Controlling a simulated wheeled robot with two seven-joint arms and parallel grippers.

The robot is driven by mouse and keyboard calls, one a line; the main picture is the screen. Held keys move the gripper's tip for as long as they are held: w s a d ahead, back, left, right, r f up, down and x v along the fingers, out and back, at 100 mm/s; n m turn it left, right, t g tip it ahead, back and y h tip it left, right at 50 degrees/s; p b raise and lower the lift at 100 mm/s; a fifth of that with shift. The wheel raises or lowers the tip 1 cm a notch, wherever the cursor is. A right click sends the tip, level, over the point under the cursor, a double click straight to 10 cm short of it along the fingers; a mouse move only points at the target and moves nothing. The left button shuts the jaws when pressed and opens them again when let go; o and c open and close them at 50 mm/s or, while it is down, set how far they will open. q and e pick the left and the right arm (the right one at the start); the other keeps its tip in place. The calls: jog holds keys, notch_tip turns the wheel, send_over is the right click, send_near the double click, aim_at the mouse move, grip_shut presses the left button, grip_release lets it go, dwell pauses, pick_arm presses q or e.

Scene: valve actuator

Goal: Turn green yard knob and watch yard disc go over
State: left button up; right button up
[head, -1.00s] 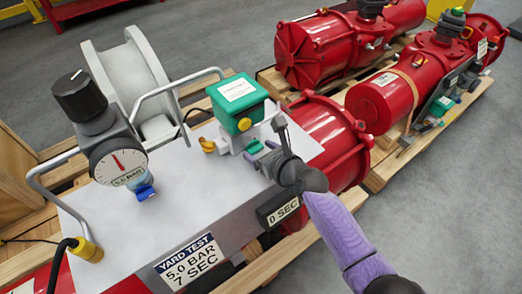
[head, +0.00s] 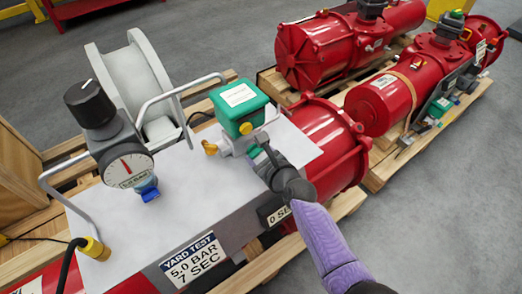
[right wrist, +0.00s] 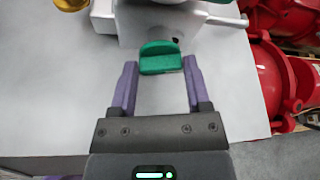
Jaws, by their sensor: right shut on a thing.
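The green knob (right wrist: 160,58) shows in the right wrist view as a small bar lying crosswise between my finger pads. It sits on the white valve body below a green box (head: 238,105) with a white label and a yellow button. My right gripper (right wrist: 160,75) is shut on the knob, a purple finger at each side. In the head view my right gripper (head: 258,158) hides most of the knob. I cannot make out which part is the yard disc. My left gripper is not in view.
A pressure gauge (head: 124,167) with a black knob stands left on the white-topped bench (head: 205,200). A sign reads YARD TEST, 5.0 BAR, 7 SEC (head: 192,261); a partly covered display (head: 276,214) reads 0 SEC. Red actuators (head: 330,45) lie on pallets at right. Grey floor is free.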

jog(key=shift+s+a+f+n+t+h, duration=0.15)
jog(key=shift+n+t+h, duration=0.35)
jog(key=shift+n, duration=0.6)
jog(key=o, duration=1.3)
